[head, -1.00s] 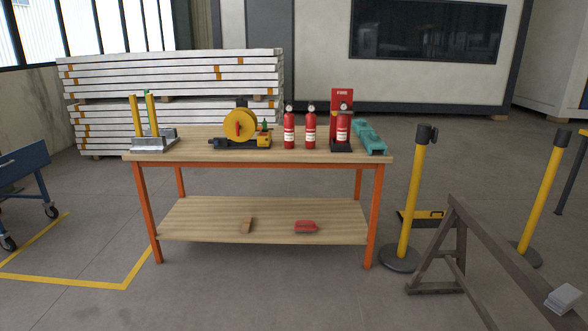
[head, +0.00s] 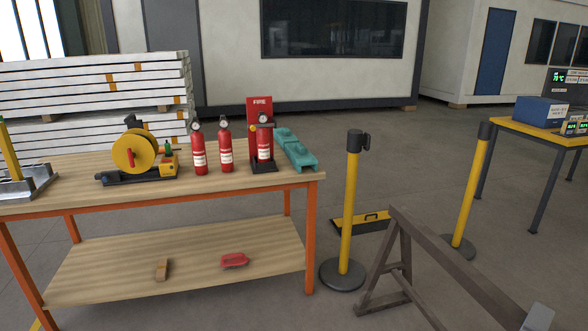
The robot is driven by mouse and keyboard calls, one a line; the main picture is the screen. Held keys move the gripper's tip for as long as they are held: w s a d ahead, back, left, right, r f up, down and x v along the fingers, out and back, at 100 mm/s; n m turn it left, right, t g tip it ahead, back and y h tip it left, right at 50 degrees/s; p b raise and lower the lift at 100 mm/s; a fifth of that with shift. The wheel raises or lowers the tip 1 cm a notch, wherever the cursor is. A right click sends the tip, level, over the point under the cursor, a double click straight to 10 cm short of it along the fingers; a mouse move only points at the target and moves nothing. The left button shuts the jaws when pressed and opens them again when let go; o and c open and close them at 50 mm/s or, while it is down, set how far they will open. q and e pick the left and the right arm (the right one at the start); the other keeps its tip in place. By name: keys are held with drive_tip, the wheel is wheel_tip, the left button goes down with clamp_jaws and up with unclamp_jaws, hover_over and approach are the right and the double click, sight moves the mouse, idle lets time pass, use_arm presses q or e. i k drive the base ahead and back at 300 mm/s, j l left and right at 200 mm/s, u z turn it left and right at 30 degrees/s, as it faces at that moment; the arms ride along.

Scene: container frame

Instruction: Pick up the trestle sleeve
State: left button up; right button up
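A brown trestle (head: 455,268) stands on the floor at the right, its beam running down to the lower right corner. A small light grey block-like piece (head: 538,317) sits on the beam near the bottom edge, partly cut off by the frame; it may be the trestle sleeve, though I cannot tell its full shape. Neither of my grippers is in view.
A workbench (head: 180,190) on the left holds red extinguishers (head: 225,145), a yellow reel (head: 135,152) and a teal piece (head: 295,149). Yellow posts (head: 350,205) (head: 476,190) stand near the trestle. A yellow-topped table (head: 540,133) is at the far right.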

sight(298, 153)
drive_tip(key=i+j+z, duration=0.25)
drive_tip(key=i+z, duration=0.2)
drive_tip(key=i+j+z, duration=0.65)
drive_tip(key=j+z, duration=0.2)
drive_tip(key=i+j+z, duration=0.2)
drive_tip(key=j+z, duration=0.25)
drive_tip(key=j, duration=0.2)
